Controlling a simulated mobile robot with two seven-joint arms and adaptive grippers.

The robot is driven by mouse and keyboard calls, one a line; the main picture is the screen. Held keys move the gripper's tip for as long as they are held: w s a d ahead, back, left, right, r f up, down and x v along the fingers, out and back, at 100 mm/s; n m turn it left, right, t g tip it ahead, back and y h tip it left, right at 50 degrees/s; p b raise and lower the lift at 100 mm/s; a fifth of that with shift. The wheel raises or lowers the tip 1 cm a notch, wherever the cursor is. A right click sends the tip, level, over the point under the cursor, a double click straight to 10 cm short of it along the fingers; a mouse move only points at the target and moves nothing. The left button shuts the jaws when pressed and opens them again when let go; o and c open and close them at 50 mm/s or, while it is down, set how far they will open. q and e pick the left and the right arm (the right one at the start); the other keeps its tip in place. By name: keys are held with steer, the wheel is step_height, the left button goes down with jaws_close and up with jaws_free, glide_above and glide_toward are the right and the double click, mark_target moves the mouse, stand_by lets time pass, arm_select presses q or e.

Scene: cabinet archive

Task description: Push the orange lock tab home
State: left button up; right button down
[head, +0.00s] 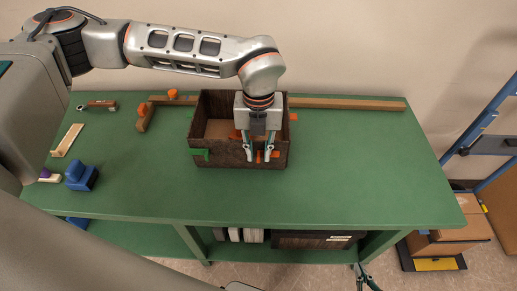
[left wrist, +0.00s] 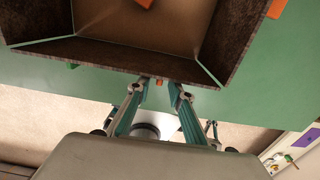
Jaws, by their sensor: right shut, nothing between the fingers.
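A dark brown open-topped box (head: 222,157) stands on the green table. An orange tab (head: 275,154) sits at the right part of its front wall, partly hidden by my fingers. A small orange piece (left wrist: 159,82) shows between the fingertips in the left wrist view. My left gripper (head: 260,156) points down at the front wall, open, with its fingers on either side of that orange part; I cannot tell whether they touch it. My right gripper (head: 366,279) is shut and empty, below the table's front edge.
Wooden rails (head: 345,103) lie along the table's back. A blue block (head: 82,176), a wooden strip (head: 67,140) and small parts lie at the left. The right half of the green table (head: 370,165) is clear. Cardboard boxes (head: 455,238) stand on the floor at right.

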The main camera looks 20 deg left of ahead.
arm_select(q)
steer(key=shift+c, duration=0.4)
arm_select(e)
steer(key=shift+f, duration=0.1)
arm_select(q)
jaws_close()
arm_select(e)
steer(key=shift+s, duration=0.1)
arm_select(q)
steer(key=shift+w+d, duration=0.2)
steer(key=shift+d, duration=0.45)
steer(key=shift+w+d, duration=0.2)
steer(key=shift+d, duration=0.45)
steer(key=shift+o, duration=0.9)
jaws_free()
